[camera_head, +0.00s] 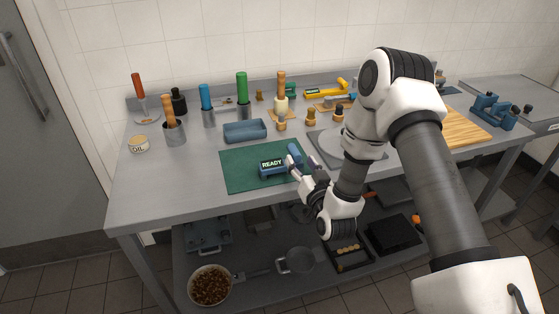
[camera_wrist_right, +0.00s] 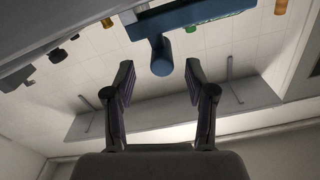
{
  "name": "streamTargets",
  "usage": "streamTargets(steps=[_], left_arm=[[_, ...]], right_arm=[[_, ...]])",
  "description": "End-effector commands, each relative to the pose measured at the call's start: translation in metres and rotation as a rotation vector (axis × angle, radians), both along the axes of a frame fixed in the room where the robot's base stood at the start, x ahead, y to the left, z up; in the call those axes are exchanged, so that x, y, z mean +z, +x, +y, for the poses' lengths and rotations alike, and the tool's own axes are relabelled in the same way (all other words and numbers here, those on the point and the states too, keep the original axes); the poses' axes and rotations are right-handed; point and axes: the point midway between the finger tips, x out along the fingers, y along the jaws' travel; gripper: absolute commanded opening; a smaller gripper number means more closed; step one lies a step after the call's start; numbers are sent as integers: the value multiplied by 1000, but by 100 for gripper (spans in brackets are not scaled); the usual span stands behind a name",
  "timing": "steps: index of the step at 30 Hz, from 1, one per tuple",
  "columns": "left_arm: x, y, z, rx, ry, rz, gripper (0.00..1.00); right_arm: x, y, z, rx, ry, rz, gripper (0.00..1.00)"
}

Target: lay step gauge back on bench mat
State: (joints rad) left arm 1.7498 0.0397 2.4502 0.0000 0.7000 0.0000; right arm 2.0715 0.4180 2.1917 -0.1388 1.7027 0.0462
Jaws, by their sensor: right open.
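The step gauge (camera_head: 283,168) is blue with a lit READY display and a rounded blue end. It rests on the green bench mat (camera_head: 235,173) near its right part. My right gripper (camera_head: 301,174) is beside the gauge's right end, low over the mat's right edge. In the right wrist view my right gripper (camera_wrist_right: 159,88) is open and nothing is between its fingers. The gauge's blue body (camera_wrist_right: 195,13) and round end (camera_wrist_right: 162,60) lie just beyond the fingertips. My left gripper is not in view.
A blue tray-like block (camera_head: 245,131) stands behind the mat. A grey plate (camera_head: 330,143) lies right of it, partly behind my arm. Tool cups, including one with wooden handles (camera_head: 174,132), line the back left.

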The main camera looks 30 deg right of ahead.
Motion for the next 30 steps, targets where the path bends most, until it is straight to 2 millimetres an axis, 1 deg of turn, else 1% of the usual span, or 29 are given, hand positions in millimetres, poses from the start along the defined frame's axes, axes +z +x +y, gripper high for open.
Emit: streamTargets(steps=[1,4,7,9,14,15,17,18,19,20,30], left_arm=[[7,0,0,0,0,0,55],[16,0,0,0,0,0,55],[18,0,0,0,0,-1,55],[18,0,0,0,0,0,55],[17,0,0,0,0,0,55],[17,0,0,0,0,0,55],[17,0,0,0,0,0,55],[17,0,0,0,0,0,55],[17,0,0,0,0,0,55],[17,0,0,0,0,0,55],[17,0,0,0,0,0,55]], right_arm=[[4,7,-1,1,-2,0,55],[9,26,-3,3,-2,-1,55],[5,41,-7,1,-1,2,55],[4,45,-8,1,0,2,55],[2,46,-8,1,1,3,55],[2,46,-8,1,1,3,48],[2,46,-8,2,1,3,27],[2,46,-8,2,1,3,13],[2,46,-8,2,1,3,2],[2,45,-8,2,1,3,0],[3,46,-8,2,1,3,0]])
